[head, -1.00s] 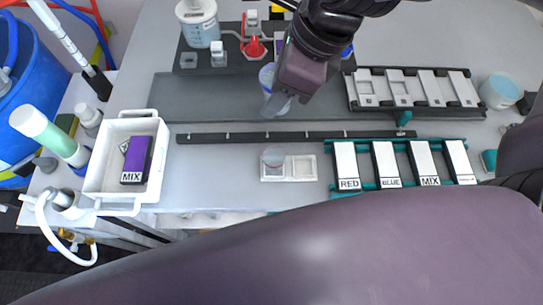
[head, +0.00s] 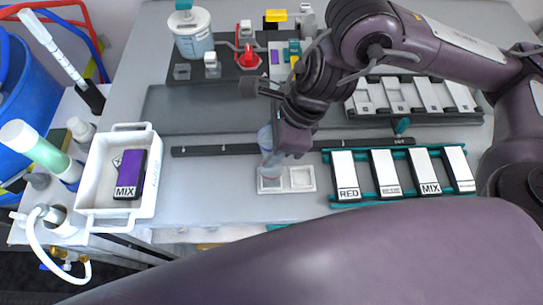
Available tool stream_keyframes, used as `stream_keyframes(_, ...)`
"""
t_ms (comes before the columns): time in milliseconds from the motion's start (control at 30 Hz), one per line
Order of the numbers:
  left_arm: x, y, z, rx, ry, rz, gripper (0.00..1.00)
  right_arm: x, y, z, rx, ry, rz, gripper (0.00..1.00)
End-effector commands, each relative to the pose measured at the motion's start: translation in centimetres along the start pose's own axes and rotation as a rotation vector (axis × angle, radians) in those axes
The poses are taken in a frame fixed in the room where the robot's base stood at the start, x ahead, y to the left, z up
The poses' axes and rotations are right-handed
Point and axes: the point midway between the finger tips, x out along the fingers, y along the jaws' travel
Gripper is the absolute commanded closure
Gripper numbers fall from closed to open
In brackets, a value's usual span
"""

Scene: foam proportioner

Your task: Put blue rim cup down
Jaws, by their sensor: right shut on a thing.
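The clear blue rim cup (head: 265,140) is held in my right gripper (head: 276,146), which is shut on it. The cup appears upright, close to a small white two-place tray (head: 302,180) and overlapping the tray's left place in the picture. A clear, red-tinted cup (head: 269,182) stands in that left place, partly hidden by the blue rim cup and gripper. The right place of the tray looks empty. I cannot tell whether the blue rim cup touches anything below it. My left gripper is not in view.
A black rail (head: 205,150) runs behind the small tray. RED and MIX blocks stand in a teal rack (head: 365,195) to the right. A white bin (head: 95,195) holds a purple MIX block at left. The table left of the small tray is clear.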

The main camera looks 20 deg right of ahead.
Motion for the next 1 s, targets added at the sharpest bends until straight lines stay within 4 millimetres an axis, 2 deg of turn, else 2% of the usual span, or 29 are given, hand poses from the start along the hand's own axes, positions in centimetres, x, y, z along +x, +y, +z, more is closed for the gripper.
stream_keyframes(467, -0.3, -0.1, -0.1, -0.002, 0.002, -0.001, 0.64, 5.0, 0.0, -2.1, 0.001, 0.0, 0.001, 0.77)
stream_keyframes(967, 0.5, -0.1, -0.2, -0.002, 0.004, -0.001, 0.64, 5.8, -0.1, -2.4, 0.0, -0.001, -0.001, 0.77)
stream_keyframes(1000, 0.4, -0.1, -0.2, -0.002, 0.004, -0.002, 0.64, 5.7, -0.1, -2.3, 0.0, -0.001, -0.001, 0.53)
